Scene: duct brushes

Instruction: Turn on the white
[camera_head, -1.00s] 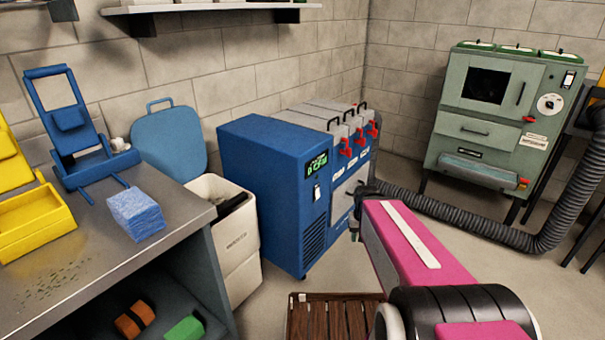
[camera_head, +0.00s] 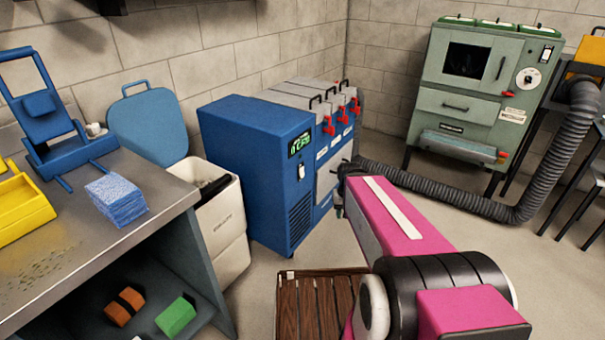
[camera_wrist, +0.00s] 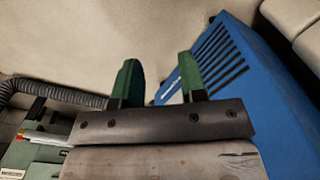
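A small white rocker switch (camera_head: 301,172) sits on the front of the blue machine (camera_head: 240,165), below a dark display (camera_head: 300,144) with green characters. Another white switch plate (camera_head: 545,54) is at the upper right of the green cabinet (camera_head: 480,90). I cannot tell the position of either switch. My gripper (camera_wrist: 155,82) shows two green fingers apart with nothing between them. In the wrist view the blue machine (camera_wrist: 222,65), with its dark vent slots, is close behind and right of the fingers. In the head view my pink arm reaches toward the machine's right side; the fingers are not clear there.
A ribbed grey hose (camera_head: 450,197) runs from near the blue machine to the right. A white bin (camera_head: 225,235) stands left of the machine, beside a metal bench (camera_head: 100,220). A wooden slatted pallet (camera_head: 318,305) lies on the floor in front. Red-handled clamps line the machine's top right.

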